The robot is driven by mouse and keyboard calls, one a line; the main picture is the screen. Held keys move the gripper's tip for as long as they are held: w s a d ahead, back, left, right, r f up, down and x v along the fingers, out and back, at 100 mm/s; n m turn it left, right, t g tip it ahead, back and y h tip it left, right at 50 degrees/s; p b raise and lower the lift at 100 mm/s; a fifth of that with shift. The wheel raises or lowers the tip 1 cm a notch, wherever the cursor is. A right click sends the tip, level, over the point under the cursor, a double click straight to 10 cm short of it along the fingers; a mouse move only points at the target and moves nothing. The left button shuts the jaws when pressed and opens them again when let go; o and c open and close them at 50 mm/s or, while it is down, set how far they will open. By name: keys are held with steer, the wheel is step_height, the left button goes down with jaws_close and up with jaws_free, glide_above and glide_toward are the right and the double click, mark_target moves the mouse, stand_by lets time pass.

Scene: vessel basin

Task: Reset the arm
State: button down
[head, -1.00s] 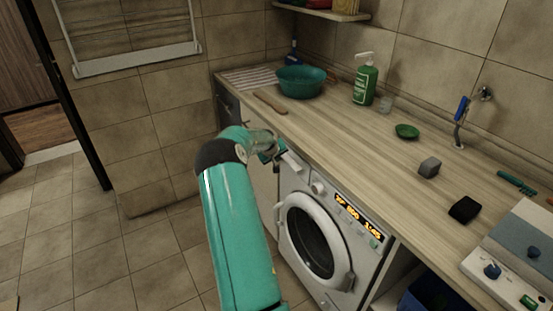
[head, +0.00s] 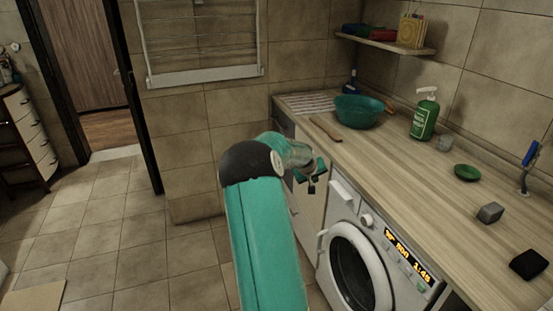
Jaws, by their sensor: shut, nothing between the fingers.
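My arm (head: 262,235) reaches up from the bottom of the head view and bends at a dark joint. My gripper (head: 312,184) is at its end, beside the counter's front edge and above and left of the washing machine (head: 362,262). It is small in the picture, shut, and holds nothing. It appears apart from the counter, though the exact gap is hard to tell.
The wooden counter (head: 400,165) holds a teal basin (head: 358,112), a wooden stick (head: 325,129), a green soap bottle (head: 424,115), a glass (head: 444,144), a green dish (head: 467,173), a grey block (head: 490,213) and a black block (head: 528,264).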

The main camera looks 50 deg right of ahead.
steer(key=w+a+r+n+t+y, duration=0.15)
steer(key=a+r, duration=0.35)
steer(key=a, duration=0.6)
steer(key=w+a+r+t+y, duration=0.1)
steer(key=w+a+r+y, duration=0.3)
steer(key=a, duration=0.7)
steer(key=w+a+r+n+t+h, duration=0.1)
steer(key=a+r+t, duration=0.1)
steer(key=a+r, duration=0.7)
steer(key=s+a+r+n+y, duration=0.1)
steer(key=s+a, duration=0.2)
steer(key=a, duration=0.6)
steer(key=s+a+r+n+y, duration=0.1)
steer(key=s+a, duration=0.1)
steer(key=a, duration=0.8)
steer(key=s+a+n, duration=0.3)
steer(key=s+a, duration=0.9)
steer(key=s, duration=0.1)
steer(key=shift+a+f+y, duration=0.3)
steer(key=shift+f+y, duration=0.05)
steer(key=shift+y, duration=0.1)
steer(key=shift+d, duration=0.15)
